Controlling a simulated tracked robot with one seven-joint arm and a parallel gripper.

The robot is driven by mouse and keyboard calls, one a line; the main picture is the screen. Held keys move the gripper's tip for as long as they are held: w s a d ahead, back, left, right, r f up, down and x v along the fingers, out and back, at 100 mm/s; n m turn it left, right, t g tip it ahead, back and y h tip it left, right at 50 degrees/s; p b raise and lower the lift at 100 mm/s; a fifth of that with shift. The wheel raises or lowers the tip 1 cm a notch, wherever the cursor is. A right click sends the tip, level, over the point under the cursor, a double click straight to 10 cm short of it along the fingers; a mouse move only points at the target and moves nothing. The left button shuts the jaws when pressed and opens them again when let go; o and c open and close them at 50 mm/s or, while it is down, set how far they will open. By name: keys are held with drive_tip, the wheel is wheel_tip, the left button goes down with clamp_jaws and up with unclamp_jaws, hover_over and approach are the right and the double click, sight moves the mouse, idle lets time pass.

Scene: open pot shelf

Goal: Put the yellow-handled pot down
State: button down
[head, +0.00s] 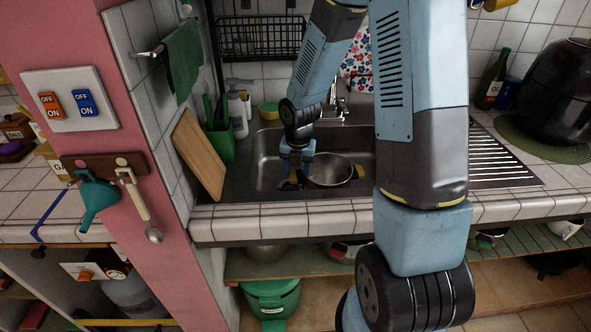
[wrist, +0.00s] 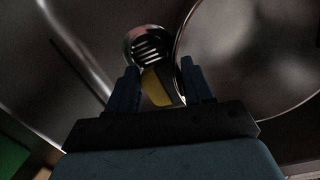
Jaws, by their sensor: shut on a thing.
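The steel pot (head: 330,172) is in the sink basin in the head view, with its open top facing up. It also fills the right side of the wrist view (wrist: 245,55). Its yellow handle (wrist: 158,88) lies between the two fingers of my gripper (wrist: 163,84), which is shut on it. In the head view my gripper (head: 292,178) is just left of the pot. The steel sink (head: 266,158) surrounds them, and its slotted drain (wrist: 150,42) shows beyond the handle. I cannot tell whether the pot's base touches the sink floor.
A wooden board (head: 198,155) leans at the sink's left, near a green container (head: 221,145) and a soap bottle (head: 237,110). The faucet (head: 338,108) stands behind the basin.

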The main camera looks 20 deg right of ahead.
drive_tip(key=shift+c, duration=2.2)
unclamp_jaws()
wheel_tip(320, 180, up, 12)
drive_tip(key=s, duration=0.1)
